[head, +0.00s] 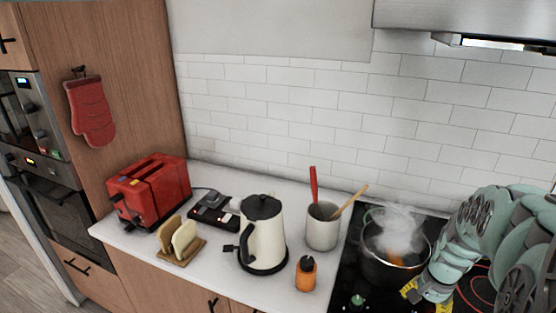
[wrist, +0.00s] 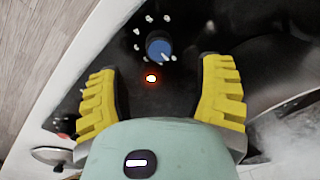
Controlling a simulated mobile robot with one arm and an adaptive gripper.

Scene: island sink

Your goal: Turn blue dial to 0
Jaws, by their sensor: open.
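The blue dial (wrist: 158,46) shows in the wrist view on the black stove surface, with white marks around it and a lit orange light (wrist: 151,78) beside it. A white pointer mark shows at the dial's lower right; I cannot read the numbers. My gripper (wrist: 160,75) is open, its two yellow fingers on either side of the light and short of the dial, touching nothing that I can see. In the head view my gripper (head: 425,292) is low at the right over the stove. The blue dial cannot be made out in the head view.
A steaming pot (head: 393,265) stands on the black stove (head: 345,285) close to my gripper. An orange bottle (head: 306,274), a utensil crock (head: 322,228) and a kettle (head: 263,235) stand to its left. A red dial (wrist: 63,136) lies lower left in the wrist view.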

